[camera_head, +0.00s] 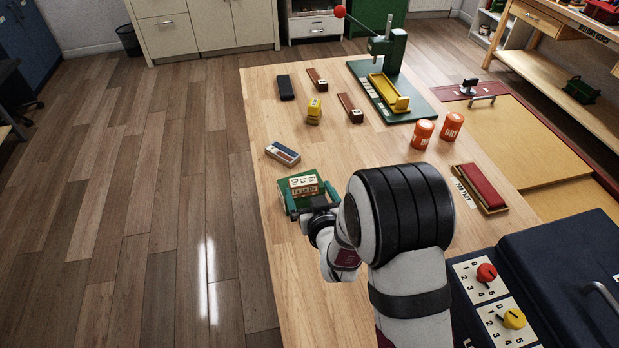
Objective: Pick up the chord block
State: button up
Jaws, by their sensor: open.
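A small cream-faced block with dark markings (302,182) sits at the green holder (288,201) near the table's left edge; it looks like the chord block, though its markings are too small to read. My gripper (312,206) is open, right at the near side of this block and holder. My wrist and arm cover part of that area. I cannot tell whether the fingers are around the block or only beside it.
A grey-blue and white block (283,153) lies just behind. A yellow block (314,111), brown blocks (350,108) and a black block (286,87) stand farther back. Orange canisters (453,126), a red-topped pad (482,188) and a green press (389,50) are to the right.

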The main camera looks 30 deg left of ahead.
jog(key=x, duration=0.9)
jog(key=shift+a+f, duration=0.1)
jog(key=shift+f, duration=0.2)
jog(key=shift+s, duration=0.1)
jog(key=c, duration=1.2)
notch_tip(320, 180, up, 5)
jog(key=shift+f, duration=0.2)
jog(key=shift+c, duration=0.2)
jog(key=w+d+r, duration=0.3)
jog(key=d+r, duration=0.3)
jog(key=d, duration=0.5)
send_over(299, 175)
notch_tip(299, 175, down, 6)
jog(key=shift+f, duration=0.1)
notch_tip(299, 175, down, 4)
jog(key=shift+f, duration=0.1)
